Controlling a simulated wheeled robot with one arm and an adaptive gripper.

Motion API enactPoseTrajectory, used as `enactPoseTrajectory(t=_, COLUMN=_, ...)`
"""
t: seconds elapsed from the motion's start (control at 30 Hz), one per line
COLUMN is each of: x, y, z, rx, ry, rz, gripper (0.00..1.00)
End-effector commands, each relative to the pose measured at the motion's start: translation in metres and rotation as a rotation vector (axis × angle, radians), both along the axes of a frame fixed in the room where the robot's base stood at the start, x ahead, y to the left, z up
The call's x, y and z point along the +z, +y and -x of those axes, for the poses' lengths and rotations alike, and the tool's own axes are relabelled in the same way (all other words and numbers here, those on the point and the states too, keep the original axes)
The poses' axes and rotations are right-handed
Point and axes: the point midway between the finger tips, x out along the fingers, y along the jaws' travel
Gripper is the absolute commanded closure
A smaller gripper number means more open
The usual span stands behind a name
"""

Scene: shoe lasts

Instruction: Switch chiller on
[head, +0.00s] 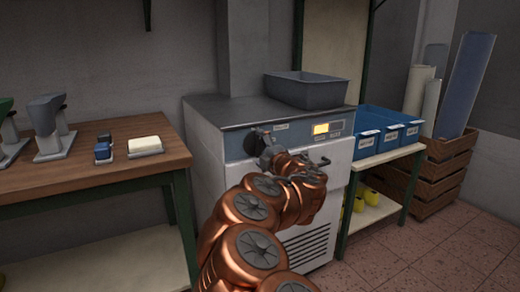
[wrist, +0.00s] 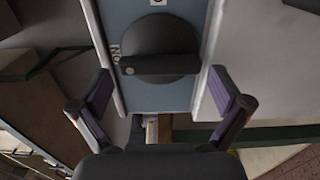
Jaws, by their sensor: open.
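The chiller (head: 228,168) is a pale cabinet with a dark grey top and a blue control strip. A yellow display (head: 321,129) glows on the strip. A round black knob (wrist: 160,48) with a raised bar shows in the wrist view. The bar's left end, with a small pale mark, lies beside the sideways "ON" lettering (wrist: 114,51); a "0" label is at the top. My gripper (wrist: 160,85) is open, its fingers on either side of the knob with gaps. In the head view my gripper (head: 268,150) is at the strip's left and partly hides the knob.
A grey tray (head: 305,90) sits on the chiller. A wooden table (head: 85,168) stands at left with metal shoe-last stands and a pale block (head: 146,145). Blue bins (head: 375,135) on a rack and wooden crates (head: 445,175) stand at right.

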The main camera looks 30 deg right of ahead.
Motion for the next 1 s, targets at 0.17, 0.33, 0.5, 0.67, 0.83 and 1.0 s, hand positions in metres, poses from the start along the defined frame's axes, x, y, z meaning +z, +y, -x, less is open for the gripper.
enactPoseTrajectory(t=0.17, x=-0.001, y=0.000, z=0.010, rx=-0.002, ry=0.002, rz=0.000, gripper=0.00)
enactPoseTrajectory(t=0.33, x=0.000, y=0.002, z=0.029, rx=-0.003, ry=0.001, rz=0.000, gripper=0.00)
enactPoseTrajectory(t=0.5, x=0.001, y=0.004, z=0.052, rx=-0.003, ry=0.000, rz=0.002, gripper=0.00)
enactPoseTrajectory(t=0.67, x=0.000, y=0.006, z=0.074, rx=-0.003, ry=0.001, rz=0.001, gripper=0.00)
enactPoseTrajectory(t=0.83, x=0.000, y=0.008, z=0.095, rx=-0.002, ry=0.001, rz=0.000, gripper=0.00)
enactPoseTrajectory(t=1.0, x=0.001, y=0.009, z=0.111, rx=-0.002, ry=-0.001, rz=0.001, gripper=0.00)
